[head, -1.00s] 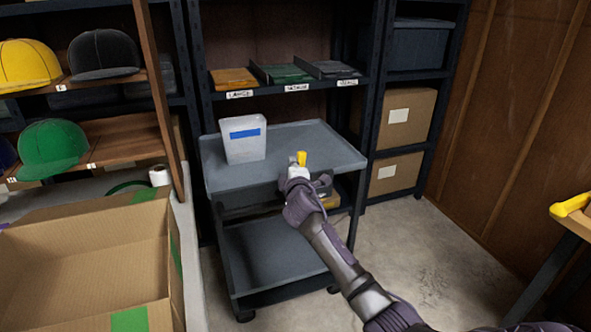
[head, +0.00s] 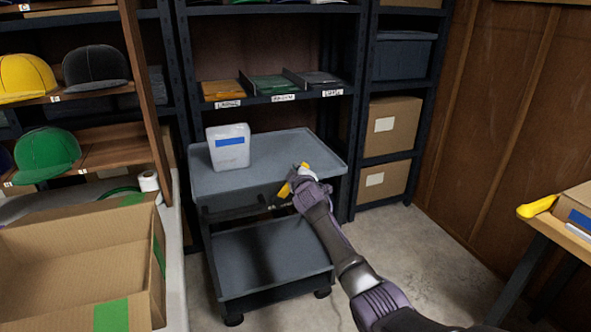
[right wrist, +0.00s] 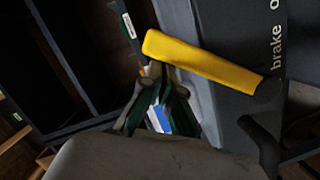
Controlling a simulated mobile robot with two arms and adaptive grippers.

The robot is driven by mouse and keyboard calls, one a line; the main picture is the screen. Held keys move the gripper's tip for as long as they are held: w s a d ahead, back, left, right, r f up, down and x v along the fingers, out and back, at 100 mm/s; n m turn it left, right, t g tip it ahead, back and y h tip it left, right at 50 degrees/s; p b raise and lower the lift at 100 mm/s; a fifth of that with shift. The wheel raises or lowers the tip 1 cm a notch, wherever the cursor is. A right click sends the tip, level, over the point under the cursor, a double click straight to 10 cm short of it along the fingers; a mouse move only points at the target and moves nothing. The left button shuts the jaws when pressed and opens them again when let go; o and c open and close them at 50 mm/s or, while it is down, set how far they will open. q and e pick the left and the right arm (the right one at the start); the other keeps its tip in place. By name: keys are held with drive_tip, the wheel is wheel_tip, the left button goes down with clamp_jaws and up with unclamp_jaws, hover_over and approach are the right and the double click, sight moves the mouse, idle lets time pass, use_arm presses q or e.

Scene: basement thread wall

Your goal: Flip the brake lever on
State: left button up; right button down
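The yellow brake lever (right wrist: 200,62) crosses the upper middle of the right wrist view, its dark pivot end at the right. Part of the word "brake" and a cut-off letter show on the grey panel (right wrist: 262,60) beside it. In the head view the lever (head: 284,190) shows as a slanted yellow piece at the front right of the grey cart (head: 272,176), partly hidden by my gripper. My right gripper (right wrist: 159,72) has its fingertips together just below the lever's free end; contact cannot be told. It also shows in the head view (head: 297,174). My left gripper is not in view.
A white bin (head: 228,147) with a blue label stands on the cart top. Shelves with boxes stand behind. An open cardboard box (head: 80,262) is at the left, a wooden wall at the right. A table with a yellow item (head: 537,206) is at the right edge.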

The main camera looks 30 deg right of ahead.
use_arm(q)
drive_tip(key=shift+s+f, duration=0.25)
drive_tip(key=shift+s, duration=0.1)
use_arm(e)
drive_tip(key=shift+d+f, duration=0.15)
drive_tip(key=shift+d, duration=0.05)
drive_tip(key=shift+s, duration=0.1)
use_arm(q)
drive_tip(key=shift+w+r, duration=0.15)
use_arm(e)
drive_tip(key=v, duration=1.2)
drive_tip(key=shift+a, duration=0.1)
